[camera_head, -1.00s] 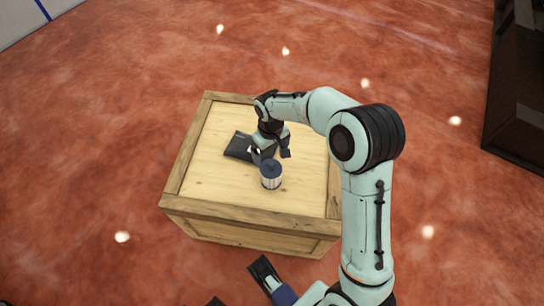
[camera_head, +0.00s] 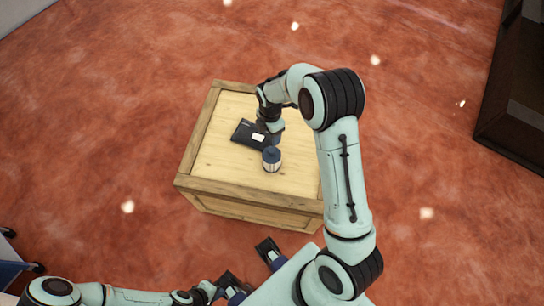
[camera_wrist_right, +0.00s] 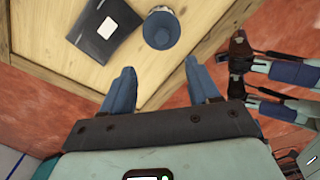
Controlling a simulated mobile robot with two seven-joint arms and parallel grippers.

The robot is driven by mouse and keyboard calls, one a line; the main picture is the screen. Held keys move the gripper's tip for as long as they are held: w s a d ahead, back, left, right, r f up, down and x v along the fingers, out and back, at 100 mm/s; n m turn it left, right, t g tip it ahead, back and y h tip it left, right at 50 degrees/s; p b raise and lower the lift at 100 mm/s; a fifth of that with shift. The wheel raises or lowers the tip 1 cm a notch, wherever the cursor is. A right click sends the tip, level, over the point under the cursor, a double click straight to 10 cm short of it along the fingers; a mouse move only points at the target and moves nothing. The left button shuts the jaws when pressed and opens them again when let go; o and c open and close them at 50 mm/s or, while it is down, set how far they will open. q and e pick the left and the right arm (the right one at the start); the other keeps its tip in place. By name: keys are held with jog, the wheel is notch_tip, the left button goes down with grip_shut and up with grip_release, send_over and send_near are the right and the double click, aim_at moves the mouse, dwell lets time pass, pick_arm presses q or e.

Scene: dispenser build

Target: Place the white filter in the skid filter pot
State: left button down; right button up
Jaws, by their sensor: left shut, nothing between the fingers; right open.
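A small white canister with a blue top (camera_head: 271,160) stands upright on the wooden crate. It may be the white filter. It also shows from above in the right wrist view (camera_wrist_right: 161,29). My right gripper (camera_head: 274,137) is over the crate, close behind the canister. In the right wrist view its blue fingers are spread, the right gripper (camera_wrist_right: 155,82) being open and empty with the canister beyond the fingertips. My left gripper (camera_head: 222,292) is low at the bottom edge, well away from the crate; it is shut and small in view. I cannot make out a skid filter pot.
A flat black case with a white label (camera_head: 249,134) lies beside the canister, also in the wrist view (camera_wrist_right: 101,29). The crate (camera_head: 235,192) has a raised wooden rim and a bare front part. Dark furniture (camera_head: 512,110) stands at the far right. The red floor around is open.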

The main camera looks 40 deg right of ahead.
aim_at(272, 150)
jog(key=f, duration=1.3)
jog(key=shift+s+d+b, duration=0.1)
jog(key=shift+s+b, duration=0.1)
jog(key=shift+b, duration=0.15)
grip_shut()
